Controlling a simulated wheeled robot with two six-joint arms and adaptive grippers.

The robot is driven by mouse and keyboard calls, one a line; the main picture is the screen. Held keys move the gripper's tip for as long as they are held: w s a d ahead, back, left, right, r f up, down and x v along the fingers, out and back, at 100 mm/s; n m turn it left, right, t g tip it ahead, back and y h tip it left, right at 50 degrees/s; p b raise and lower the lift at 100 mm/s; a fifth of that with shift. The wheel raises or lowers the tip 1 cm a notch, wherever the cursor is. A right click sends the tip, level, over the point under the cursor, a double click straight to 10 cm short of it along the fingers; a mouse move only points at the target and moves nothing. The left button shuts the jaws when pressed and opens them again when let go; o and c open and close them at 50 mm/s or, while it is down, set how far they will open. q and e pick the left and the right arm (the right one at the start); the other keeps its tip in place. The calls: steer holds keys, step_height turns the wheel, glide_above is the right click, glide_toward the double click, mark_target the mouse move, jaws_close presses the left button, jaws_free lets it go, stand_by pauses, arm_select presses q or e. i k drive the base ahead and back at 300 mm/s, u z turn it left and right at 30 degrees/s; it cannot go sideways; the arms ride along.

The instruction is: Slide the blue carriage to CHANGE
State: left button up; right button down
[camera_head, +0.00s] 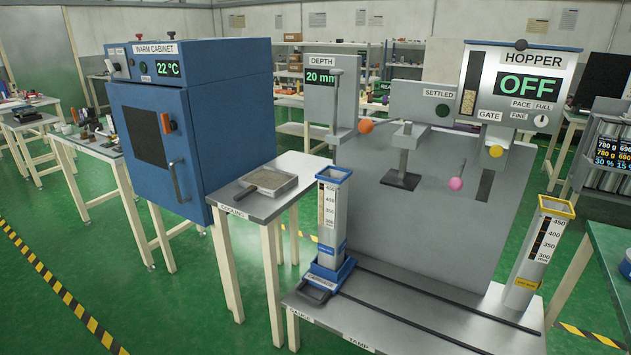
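The blue carriage (325,284) sits at the left end of the two dark rails (440,295) on the grey bench, near the GAUGE label (300,314). The TAMP label (358,342) is on the bench's front edge, right of GAUGE. I see no CHANGE label in this view. Neither of my grippers is in view.
A second column (538,260) with a yellow rim stands at the bench's right end. Above are a depth gauge (320,78), a tamper (405,160) and a hopper reading OFF (528,84). A blue warm cabinet (190,120) stands left. The rails between the columns look clear.

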mark_target(321, 277)
steer(key=z, duration=0.5)
steer(key=i, duration=1.95)
steer(key=u, duration=0.05)
